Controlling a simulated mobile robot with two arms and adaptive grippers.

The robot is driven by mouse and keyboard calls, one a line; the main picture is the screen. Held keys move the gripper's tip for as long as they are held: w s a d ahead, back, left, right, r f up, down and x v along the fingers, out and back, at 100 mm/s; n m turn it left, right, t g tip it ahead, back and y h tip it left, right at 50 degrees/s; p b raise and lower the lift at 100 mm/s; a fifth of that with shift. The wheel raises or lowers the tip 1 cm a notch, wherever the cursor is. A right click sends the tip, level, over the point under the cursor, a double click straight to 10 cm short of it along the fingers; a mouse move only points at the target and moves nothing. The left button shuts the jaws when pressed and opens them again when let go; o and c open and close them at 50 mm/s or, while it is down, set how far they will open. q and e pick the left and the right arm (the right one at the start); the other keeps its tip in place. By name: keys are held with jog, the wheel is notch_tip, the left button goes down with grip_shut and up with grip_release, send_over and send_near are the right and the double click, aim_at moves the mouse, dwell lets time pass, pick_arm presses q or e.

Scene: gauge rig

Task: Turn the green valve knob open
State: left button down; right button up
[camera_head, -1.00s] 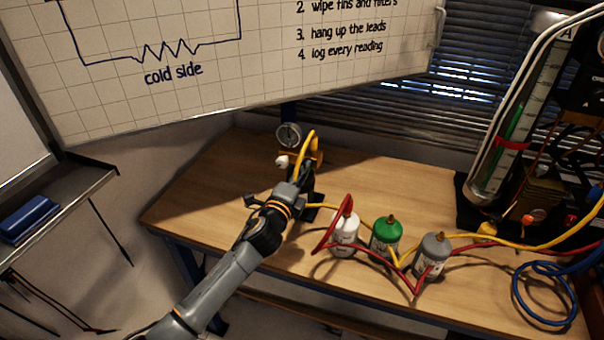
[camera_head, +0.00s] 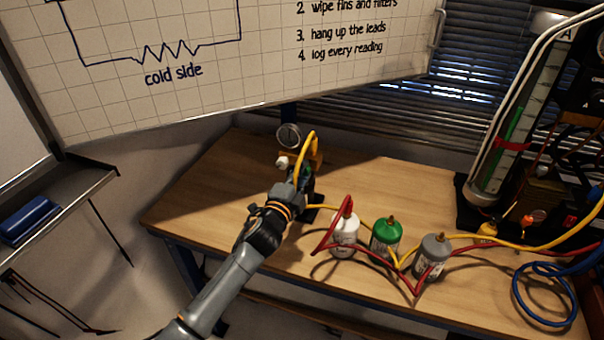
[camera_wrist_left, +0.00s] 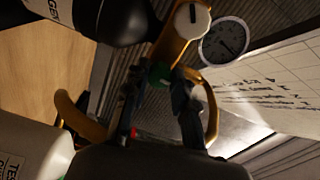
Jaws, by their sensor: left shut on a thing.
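The green valve knob (camera_wrist_left: 158,74) shows in the left wrist view between the fingertips of my left gripper (camera_wrist_left: 160,88). The gripper is shut on it, and the fingers hide part of it. In the head view my left gripper (camera_head: 302,186) reaches the valve rig at the back of the bench, and the knob is mostly hidden there. A white knob with a dark mark (camera_wrist_left: 192,20) and a round gauge (camera_wrist_left: 223,42) sit beside it on the yellow pipework (camera_wrist_left: 172,48). My right gripper is not in view.
White (camera_head: 345,235), green (camera_head: 386,238) and grey (camera_head: 433,257) canisters with red and yellow hoses stand right of my left arm. A glass column rig (camera_head: 500,150) stands at the right. The bench (camera_head: 215,190) is clear on the left.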

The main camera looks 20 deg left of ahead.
pick_arm(q)
jog(key=c, duration=1.1)
grip_release()
jog(key=shift+s, duration=0.1)
jog(key=s, duration=0.8)
jog(key=s+a, duration=0.1)
jog(key=s, duration=0.2)
jog(key=shift+s, duration=0.4)
